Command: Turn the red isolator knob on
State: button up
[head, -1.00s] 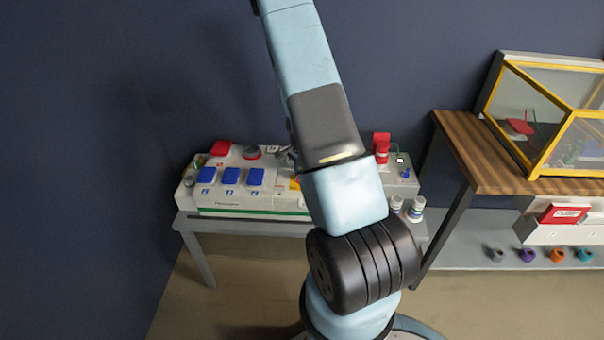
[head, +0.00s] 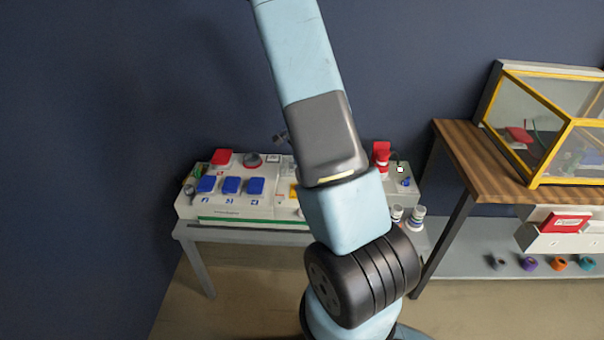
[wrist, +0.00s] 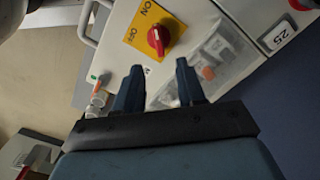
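The red isolator knob (wrist: 158,36) sits on a yellow plate (wrist: 146,25) marked ON and OFF in the wrist view. The knob's pointer looks tilted toward the plate's lower right; I cannot tell its exact setting. My gripper (wrist: 158,78) is open, with its two dark fingers apart and nothing between them. The fingertips point toward the panel, a little short of the knob in the picture and apart from it. In the head view, a sliver of the yellow plate (head: 294,190) shows beside my arm; the knob is hidden there.
The white panel (head: 250,208) stands on a grey table (head: 205,237) with blue covers (head: 231,186) and a red cover (head: 222,157). A clear bag (wrist: 215,60) lies by the plate. A wooden table (head: 465,160) with a yellow-framed case is at right.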

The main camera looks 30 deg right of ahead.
jog(key=shift+r, duration=2.2)
jog(key=s+a+r+n+t, duration=0.1)
jog(key=s+a+r+n, duration=0.2)
jog(key=r, duration=0.4)
jog(key=s+a+r+n+t+y, duration=0.1)
jog(key=s+a+r+n, duration=0.1)
jog(key=a+r, duration=0.4)
jog(key=s+a+r+n+t, duration=0.1)
jog(key=s+a+r+n, duration=0.15)
jog(key=r, duration=0.55)
jog(key=s+a+r+n+t, duration=0.1)
jog(key=s+a+r+n, duration=0.1)
jog(key=s, duration=0.4)
jog(key=s+a+r+n, duration=0.3)
jog(key=s+r, duration=0.2)
jog(key=s, duration=0.1)
jog(key=s+a+r+n+t+h, duration=0.1)
jog(key=s+a+r+n, duration=0.1)
jog(key=s, duration=0.4)
jog(key=shift+s+a+r+n+t, duration=0.15)
jog(key=shift+a+r+n+t, duration=0.15)
jog(key=shift+r+n, duration=0.7)
jog(key=shift+r+m, duration=0.25)
